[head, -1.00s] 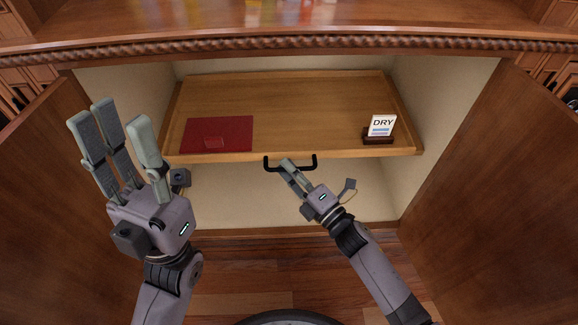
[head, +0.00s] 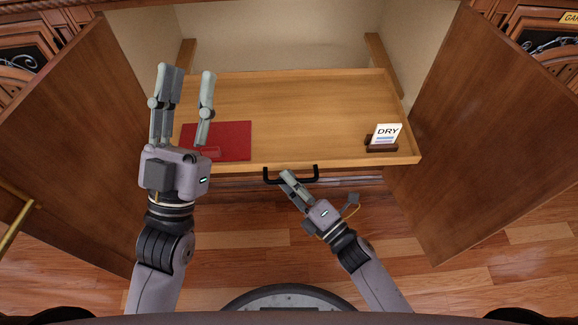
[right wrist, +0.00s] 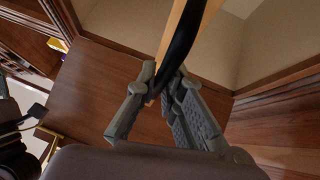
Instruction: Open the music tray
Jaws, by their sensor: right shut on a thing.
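The music tray (head: 300,100) is a light wooden pull-out shelf with a low rim. It stands partly out of the cabinet, with bare space behind it. Its black bar handle (head: 316,176) is on the front edge. My right gripper (head: 285,176) is shut on the handle's left part; in the right wrist view the dark handle (right wrist: 181,45) passes between its fingers. My left gripper (head: 187,74) is open and empty, its fingers spread over the tray's left side, hiding part of that side. A red folder (head: 235,135) lies on the tray's left front.
A small "DRY" card (head: 387,132) stands in a dark holder (head: 381,147) at the tray's right front. Open cabinet doors, left (head: 65,140) and right (head: 490,130), flank the tray. Wooden rails (head: 383,65) show behind it. Floor (head: 250,240) is clear ahead.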

